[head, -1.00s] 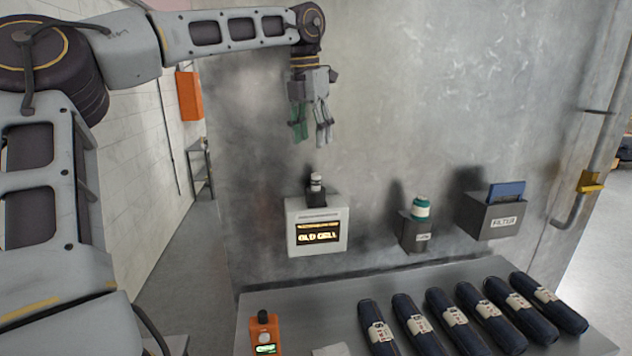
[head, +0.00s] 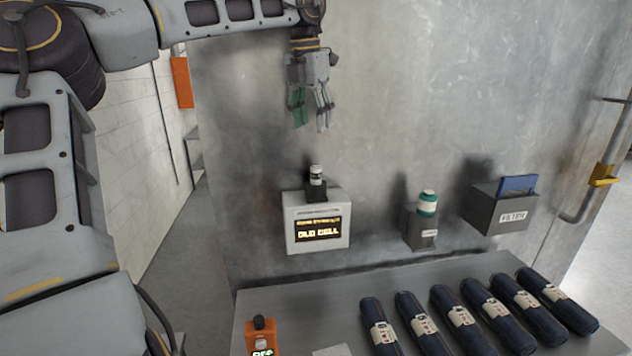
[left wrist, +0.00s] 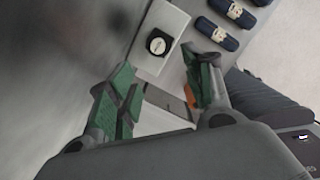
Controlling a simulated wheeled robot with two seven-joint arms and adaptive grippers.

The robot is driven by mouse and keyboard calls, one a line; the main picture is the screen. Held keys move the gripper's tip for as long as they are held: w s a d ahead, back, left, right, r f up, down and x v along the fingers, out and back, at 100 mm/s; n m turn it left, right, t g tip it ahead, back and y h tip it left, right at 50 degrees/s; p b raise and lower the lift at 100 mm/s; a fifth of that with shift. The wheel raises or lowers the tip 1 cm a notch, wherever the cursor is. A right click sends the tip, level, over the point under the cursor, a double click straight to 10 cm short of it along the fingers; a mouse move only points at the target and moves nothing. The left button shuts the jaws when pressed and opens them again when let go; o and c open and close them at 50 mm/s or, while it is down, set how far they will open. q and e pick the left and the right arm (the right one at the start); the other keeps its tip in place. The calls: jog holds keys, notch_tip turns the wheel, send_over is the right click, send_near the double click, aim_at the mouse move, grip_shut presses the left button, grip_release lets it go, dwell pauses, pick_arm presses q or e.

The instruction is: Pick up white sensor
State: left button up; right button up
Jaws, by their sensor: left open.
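The white sensor (head: 316,176) is a small white cylinder with a dark label. It stands upright in a black holder on top of a pale wall box (head: 291,226) whose screen reads "OLD CELL". My left gripper (head: 311,125) hangs above the sensor, fingers pointing down, apart from it. In the left wrist view my left gripper (left wrist: 163,82) is open with green pads and nothing between them. There the sensor's round top (left wrist: 158,45) shows beyond the fingertips. My right gripper is not in view.
A green-and-white bottle (head: 427,203) sits in a grey wall holder. A grey bin (head: 496,214) marked "FILTER" holds a blue piece. Several dark rolls (head: 456,320) and an orange device (head: 262,340) lie on the bench (head: 350,280) below. The wall around my left gripper is clear.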

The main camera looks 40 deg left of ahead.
aim_at(316, 167)
pick_arm(q)
jog(key=shift+w+a+f, duration=0.1)
jog(key=shift+w+f, duration=0.15)
jog(key=shift+f, duration=1.15)
jog(key=shift+w+a+f, duration=0.1)
jog(key=shift+w+f, duration=0.1)
jog(key=shift+f, duration=1.25)
jog(key=shift+w+f, duration=0.25)
jog(key=shift+f, duration=1.15)
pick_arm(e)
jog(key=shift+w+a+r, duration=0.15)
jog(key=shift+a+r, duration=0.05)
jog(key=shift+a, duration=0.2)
pick_arm(q)
jog(key=shift+f, duration=0.1)
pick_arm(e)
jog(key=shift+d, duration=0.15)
pick_arm(q)
jog(key=shift+w+f+p, duration=0.1)
jog(key=shift+f+p, duration=0.35)
jog(key=shift+f, duration=0.05)
jog(key=shift+w+a+f+p, duration=0.1)
jog(key=shift+w+f+p, duration=0.15)
jog(key=shift+f, duration=0.75)
jog(key=shift+w+a+f+p, duration=0.1)
jog(key=shift+f+p, duration=0.1)
jog(key=shift+f, duration=0.75)
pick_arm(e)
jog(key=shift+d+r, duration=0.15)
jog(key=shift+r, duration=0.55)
